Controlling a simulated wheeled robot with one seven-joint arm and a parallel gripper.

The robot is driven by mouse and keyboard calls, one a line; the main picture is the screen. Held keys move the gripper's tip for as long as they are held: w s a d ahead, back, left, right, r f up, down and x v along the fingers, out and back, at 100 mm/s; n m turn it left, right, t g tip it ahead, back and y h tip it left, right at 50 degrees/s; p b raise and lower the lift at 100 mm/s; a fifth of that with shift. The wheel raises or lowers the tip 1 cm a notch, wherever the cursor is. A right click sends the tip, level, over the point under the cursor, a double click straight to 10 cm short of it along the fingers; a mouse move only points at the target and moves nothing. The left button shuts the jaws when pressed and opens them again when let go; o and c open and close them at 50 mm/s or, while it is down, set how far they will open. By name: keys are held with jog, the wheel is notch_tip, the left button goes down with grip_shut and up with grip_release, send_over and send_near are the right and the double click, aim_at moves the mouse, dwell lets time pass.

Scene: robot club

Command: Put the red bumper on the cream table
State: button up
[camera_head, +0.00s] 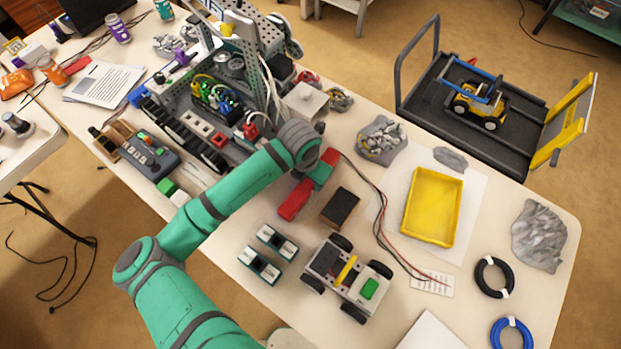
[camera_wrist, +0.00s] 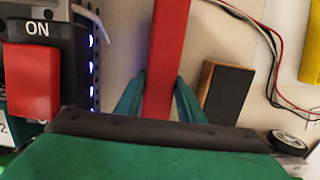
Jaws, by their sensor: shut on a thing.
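The red bumper (camera_head: 293,201) is a long red bar over the middle of the large cream table (camera_head: 503,205). My gripper (camera_head: 321,175) comes in from the upper left and is shut around the bar's middle, with red showing on both sides of the green fingers. In the wrist view the bumper (camera_wrist: 168,45) runs up the picture between my two green fingertips (camera_wrist: 158,92). I cannot tell whether the bumper touches the tabletop or hangs slightly above it.
A dark block (camera_head: 340,208), a small wheeled robot (camera_head: 345,279) and a yellow tray (camera_head: 432,207) lie nearby. Thin wires (camera_head: 381,215) run beside the bumper. A large tracked robot (camera_head: 215,100) stands behind my arm. A second pale table (camera_head: 30,150) is at the left edge.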

jog(key=shift+s+f, duration=0.1)
jog(key=shift+f, duration=0.45)
jog(key=o, duration=1.3)
jog(key=shift+f, duration=0.1)
jog(key=shift+r, duration=3.7)
